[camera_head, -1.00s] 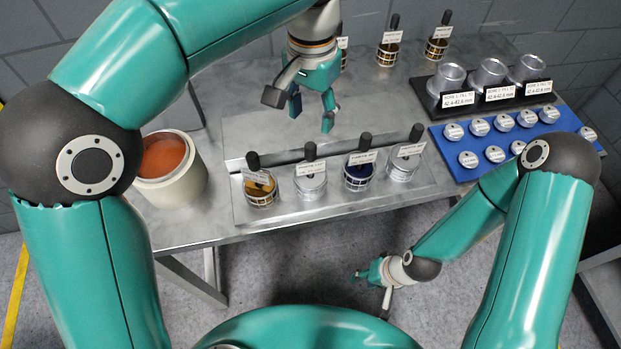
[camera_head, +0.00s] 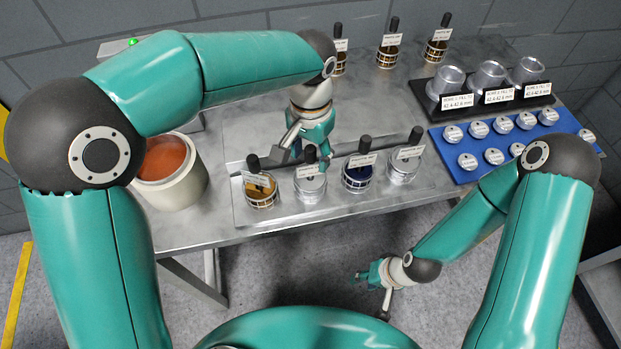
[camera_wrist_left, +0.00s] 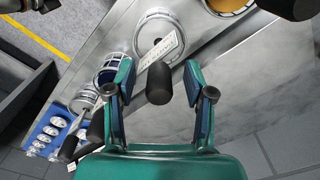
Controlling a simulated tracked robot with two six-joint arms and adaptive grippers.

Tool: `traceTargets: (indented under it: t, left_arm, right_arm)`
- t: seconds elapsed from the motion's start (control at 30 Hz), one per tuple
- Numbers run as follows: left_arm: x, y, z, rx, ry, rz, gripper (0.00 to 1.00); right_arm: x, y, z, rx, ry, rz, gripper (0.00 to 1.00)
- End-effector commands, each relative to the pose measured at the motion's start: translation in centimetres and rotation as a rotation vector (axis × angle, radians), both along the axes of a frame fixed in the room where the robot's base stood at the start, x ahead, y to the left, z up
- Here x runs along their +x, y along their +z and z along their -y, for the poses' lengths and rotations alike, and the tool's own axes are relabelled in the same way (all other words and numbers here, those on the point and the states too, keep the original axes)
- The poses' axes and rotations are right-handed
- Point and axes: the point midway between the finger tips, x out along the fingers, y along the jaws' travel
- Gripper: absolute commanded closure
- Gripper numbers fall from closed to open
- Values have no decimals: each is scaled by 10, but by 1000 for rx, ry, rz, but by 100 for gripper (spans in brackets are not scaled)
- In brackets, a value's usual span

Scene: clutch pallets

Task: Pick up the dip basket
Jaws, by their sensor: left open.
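Dip baskets with black upright handles and white tags stand in a row on a metal tray (camera_head: 335,207). They are an amber basket (camera_head: 261,197), a grey one (camera_head: 310,190), a blue one (camera_head: 357,181) and another grey one (camera_head: 401,172). My left gripper (camera_head: 307,158) is open above the left grey basket. In the left wrist view, the black handle (camera_wrist_left: 158,88) shows between the spread fingers (camera_wrist_left: 158,72), with clear gaps on both sides. The grey basket (camera_wrist_left: 153,33) shows beyond it. My right gripper (camera_head: 373,275) hangs low in front of the table; its finger gap is unclear.
A cream pot with orange contents (camera_head: 168,180) stands left of the tray. More handled baskets (camera_head: 388,56) stand at the back. A blue board with silver discs (camera_head: 455,175) and a black rack with metal cylinders (camera_head: 515,104) are on the right.

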Motion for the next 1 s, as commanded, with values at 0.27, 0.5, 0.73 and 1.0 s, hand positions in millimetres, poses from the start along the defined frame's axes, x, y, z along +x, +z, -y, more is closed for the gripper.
traceTargets:
  t: [0.27,0.5,0.73,1.0]
  left_arm:
    - [0,0,0,0,0,0,75]
    - [0,0,0,0,-1,0,100]
    - [1,4,0,-4,0,8,100]
    - [2,6,1,-4,0,8,100]
  right_arm:
    - [0,0,0,0,0,0,60]
    - [0,0,0,0,0,0,60]
    - [0,1,0,0,0,0,60]
    - [0,0,0,0,0,0,60]
